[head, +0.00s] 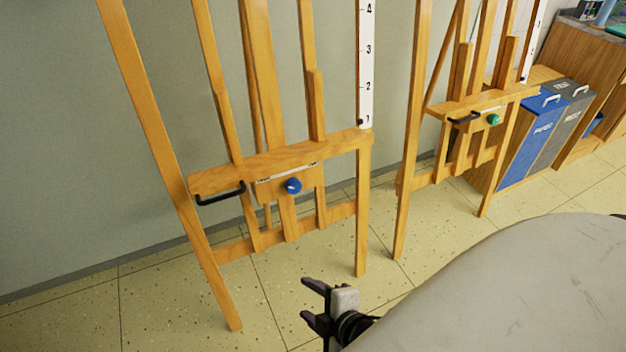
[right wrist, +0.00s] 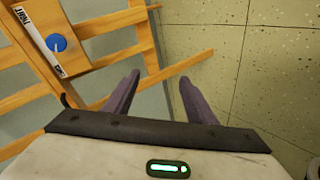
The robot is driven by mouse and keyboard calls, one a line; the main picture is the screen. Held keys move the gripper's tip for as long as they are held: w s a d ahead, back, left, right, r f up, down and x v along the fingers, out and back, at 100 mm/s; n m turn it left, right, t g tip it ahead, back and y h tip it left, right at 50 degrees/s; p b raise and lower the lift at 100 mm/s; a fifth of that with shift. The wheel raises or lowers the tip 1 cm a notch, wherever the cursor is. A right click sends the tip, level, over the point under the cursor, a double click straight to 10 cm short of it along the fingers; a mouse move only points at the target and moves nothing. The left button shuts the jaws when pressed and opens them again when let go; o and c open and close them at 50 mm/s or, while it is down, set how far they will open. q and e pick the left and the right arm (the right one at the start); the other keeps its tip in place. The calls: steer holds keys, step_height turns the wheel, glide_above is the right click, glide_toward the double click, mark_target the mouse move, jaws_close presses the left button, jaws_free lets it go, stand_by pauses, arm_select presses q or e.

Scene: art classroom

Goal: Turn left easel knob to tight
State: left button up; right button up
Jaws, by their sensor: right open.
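The left easel (head: 280,158) is wooden and stands against the wall. Its blue round knob (head: 293,186) sits on a wooden plate under the tray, below a pale label strip (head: 287,172). In the right wrist view the blue knob (right wrist: 57,43) is at the upper left, beside the strip (right wrist: 38,40), which reads "TIGHT" at one end. My right gripper (head: 308,300) is open and empty, below and in front of the easel, apart from the knob. Its two dark fingers (right wrist: 157,90) are spread in the wrist view. My left gripper is not in view.
A second easel (head: 470,105) with a green knob (head: 493,119) stands to the right. Black handles (head: 220,196) stick out from the easel trays. A blue paper bin (head: 530,135) and a grey bin (head: 570,115) stand farther right. The floor (head: 140,300) before the left easel is clear.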

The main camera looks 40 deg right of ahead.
steer(key=w+d+n+t+h+b, duration=0.35)
steer(key=w+d+n, duration=0.3)
steer(key=n, duration=0.35)
steer(key=n+t+b, duration=0.4)
steer(key=n, duration=0.8)
glide_toward(295, 189)
steer(key=shift+n+h, duration=0.3)
steer(key=shift+h, duration=0.15)
steer(key=x, duration=0.9)
steer(key=shift+w+a, duration=0.1)
steer(key=shift+a, duration=0.15)
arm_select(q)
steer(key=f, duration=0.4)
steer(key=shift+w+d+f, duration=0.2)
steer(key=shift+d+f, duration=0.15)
arm_select(e)
steer(key=c, duration=1)
